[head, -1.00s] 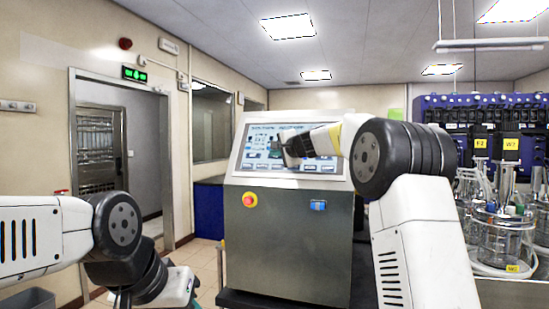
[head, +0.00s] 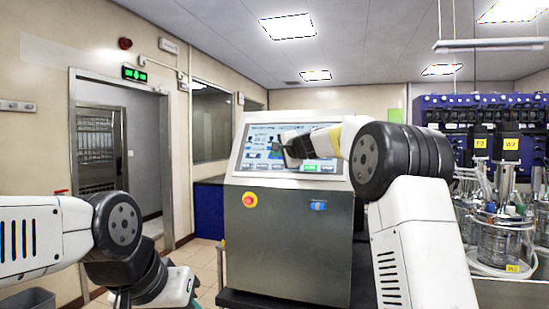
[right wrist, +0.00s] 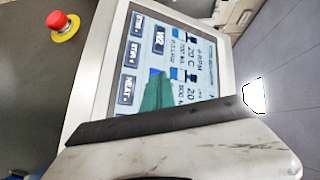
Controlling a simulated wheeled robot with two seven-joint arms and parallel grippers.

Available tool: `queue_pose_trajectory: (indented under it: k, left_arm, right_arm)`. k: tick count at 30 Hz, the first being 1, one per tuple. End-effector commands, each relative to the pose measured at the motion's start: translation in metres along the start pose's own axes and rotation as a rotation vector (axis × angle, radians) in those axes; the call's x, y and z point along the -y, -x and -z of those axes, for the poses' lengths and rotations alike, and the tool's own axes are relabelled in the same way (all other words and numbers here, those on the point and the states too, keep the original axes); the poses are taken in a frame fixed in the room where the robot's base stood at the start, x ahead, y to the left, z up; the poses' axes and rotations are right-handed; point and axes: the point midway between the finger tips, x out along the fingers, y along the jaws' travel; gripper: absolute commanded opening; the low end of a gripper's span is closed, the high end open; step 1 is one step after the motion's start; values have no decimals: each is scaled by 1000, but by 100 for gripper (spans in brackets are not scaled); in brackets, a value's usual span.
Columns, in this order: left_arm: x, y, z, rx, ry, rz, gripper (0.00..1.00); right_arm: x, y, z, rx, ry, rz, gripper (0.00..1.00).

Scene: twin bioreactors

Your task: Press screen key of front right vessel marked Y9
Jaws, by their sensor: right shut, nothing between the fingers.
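A control screen (head: 258,158) is set in the sloping top of a steel cabinet and shows a page with blue panels and a row of keys along its bottom. My right gripper (head: 278,149) is shut and empty, with its tip in front of the screen; contact cannot be told. In the right wrist view its green tip (right wrist: 160,90) covers part of the screen (right wrist: 185,60), beside keys reading STIR and HEAT. Glass vessels (head: 502,242) stand at the right; I cannot read Y9 on any. My left gripper (head: 188,298) is low at the left, its fingertips cut off.
A red emergency button (head: 250,200) and a blue switch (head: 318,205) are on the cabinet front (head: 285,245). It also shows the red button in the right wrist view (right wrist: 60,22). A blue rack (head: 435,105) stands behind the vessels. A doorway is at the left.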

Motion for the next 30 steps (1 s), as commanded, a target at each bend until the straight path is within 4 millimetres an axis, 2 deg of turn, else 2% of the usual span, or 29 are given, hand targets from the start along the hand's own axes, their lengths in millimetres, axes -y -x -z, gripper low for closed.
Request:
queue_pose_trajectory:
  k: [23, 30]
  left_arm:
    - [0, 0, 0, 0, 0, 0, 36]
    - [0, 0, 0, 0, 0, 0, 36]
  right_arm:
    - [8, 12, -9, 0, 0, 0, 0]
    - [19, 25, -19, 1, 1, 1, 0]
